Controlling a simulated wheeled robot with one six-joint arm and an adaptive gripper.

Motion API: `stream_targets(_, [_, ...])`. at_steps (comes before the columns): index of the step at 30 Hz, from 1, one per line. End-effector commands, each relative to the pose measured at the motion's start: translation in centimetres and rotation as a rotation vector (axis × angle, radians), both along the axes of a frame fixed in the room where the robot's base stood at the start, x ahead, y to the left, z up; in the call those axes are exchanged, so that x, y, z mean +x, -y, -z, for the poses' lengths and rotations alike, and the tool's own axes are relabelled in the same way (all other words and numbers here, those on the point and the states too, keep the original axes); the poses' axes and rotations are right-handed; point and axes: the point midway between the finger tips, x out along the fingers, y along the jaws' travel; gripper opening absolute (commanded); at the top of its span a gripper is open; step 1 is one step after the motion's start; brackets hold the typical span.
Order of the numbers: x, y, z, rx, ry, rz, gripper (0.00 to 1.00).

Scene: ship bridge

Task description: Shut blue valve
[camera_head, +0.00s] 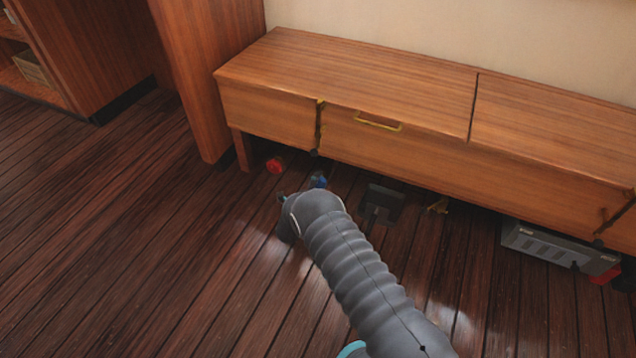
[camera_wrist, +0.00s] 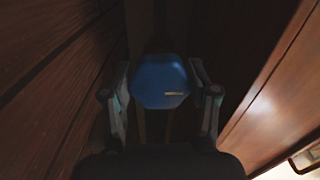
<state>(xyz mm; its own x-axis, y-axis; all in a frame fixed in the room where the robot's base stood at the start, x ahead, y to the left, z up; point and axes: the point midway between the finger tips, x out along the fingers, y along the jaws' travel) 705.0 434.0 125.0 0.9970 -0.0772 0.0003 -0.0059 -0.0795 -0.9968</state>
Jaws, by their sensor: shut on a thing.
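The blue valve (camera_head: 318,180) is low under the front edge of the wooden cabinet, just beyond the end of my arm in the head view. In the wrist view its blue knob (camera_wrist: 160,82) sits between the two fingers of my gripper (camera_wrist: 162,88). The fingers press on the knob from both sides. A short pale mark shows on the knob's face, right of its middle. In the head view my arm hides most of the gripper. The valve's stem and mount are in shadow.
A red valve (camera_head: 275,165) is to the left under the cabinet (camera_head: 345,85). A dark object (camera_head: 382,204), a small yellow thing (camera_head: 438,206) and a grey case (camera_head: 556,244) lie under it to the right. The floor (camera_head: 110,250) at left is clear.

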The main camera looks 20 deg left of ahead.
Motion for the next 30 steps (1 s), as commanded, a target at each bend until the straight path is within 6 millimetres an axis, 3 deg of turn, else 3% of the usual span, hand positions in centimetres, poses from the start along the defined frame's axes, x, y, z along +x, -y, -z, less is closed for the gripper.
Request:
stream_targets(23, [0.01,0.31,0.15,0.094,0.006,0.006,0.24])
stream_targets(24, [0.01,0.3,0.15,0.094,0.006,0.006,0.69])
stream_targets(26, [0.01,0.28,0.15,0.094,0.006,0.005,0.84])
stream_targets(30, [-0.07,0.03,0.09,0.094,0.006,0.002,0.84])
